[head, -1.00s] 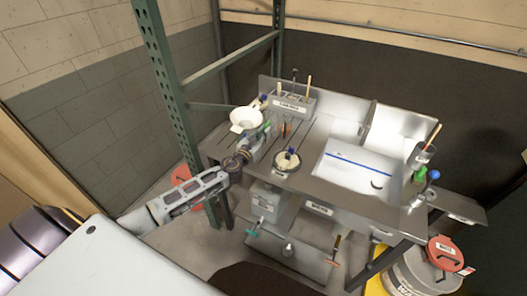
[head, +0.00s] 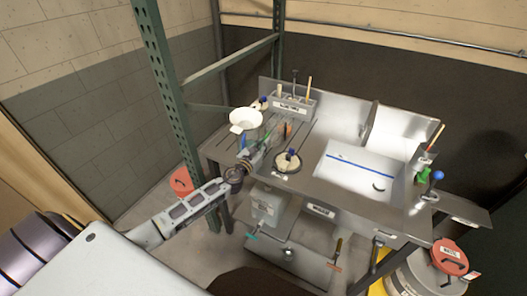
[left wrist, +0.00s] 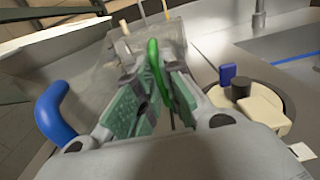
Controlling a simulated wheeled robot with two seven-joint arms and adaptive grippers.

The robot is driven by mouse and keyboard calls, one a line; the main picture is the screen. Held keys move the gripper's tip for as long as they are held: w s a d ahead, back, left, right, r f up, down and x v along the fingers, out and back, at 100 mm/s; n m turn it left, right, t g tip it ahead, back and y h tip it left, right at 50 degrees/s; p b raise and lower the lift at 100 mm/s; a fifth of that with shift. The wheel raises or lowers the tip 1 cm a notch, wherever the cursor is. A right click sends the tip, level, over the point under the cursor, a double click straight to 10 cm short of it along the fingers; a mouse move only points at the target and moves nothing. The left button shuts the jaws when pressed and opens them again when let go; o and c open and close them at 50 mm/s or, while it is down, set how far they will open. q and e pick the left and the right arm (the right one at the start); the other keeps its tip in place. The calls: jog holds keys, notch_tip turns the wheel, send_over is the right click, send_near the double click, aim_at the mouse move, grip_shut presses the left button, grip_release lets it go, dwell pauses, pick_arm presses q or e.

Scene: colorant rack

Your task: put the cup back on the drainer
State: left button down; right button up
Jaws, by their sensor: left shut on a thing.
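My left gripper (head: 258,156) is over the left part of the metal bench. In the left wrist view its green-padded fingers (left wrist: 150,100) are shut on a green handle (left wrist: 155,66). A clear, see-through cup (left wrist: 108,68) shows just behind the handle, and the handle seems to belong to it. In the head view the cup is small and partly hidden by the gripper. The grooved left part of the bench top (head: 222,143), which looks like the drainer, lies under and around the gripper. Whether the cup touches it I cannot tell. My right gripper is not in view.
A white bowl (head: 243,119) stands behind the gripper. A round dish with a blue knob (head: 288,161) is close to its right. A labelled holder with tools (head: 292,106) stands at the back. A green rack post (head: 165,90) rises at left. The sink (head: 355,168) is farther right.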

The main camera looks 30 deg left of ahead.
pick_arm(q)
jog(key=shift+f+b, duration=0.75)
jog(key=shift+f, duration=0.85)
jog(key=shift+f, duration=0.15)
jog(key=c, duration=1.5)
grip_release()
jog(key=shift+c, duration=0.2)
jog(key=shift+r, duration=0.2)
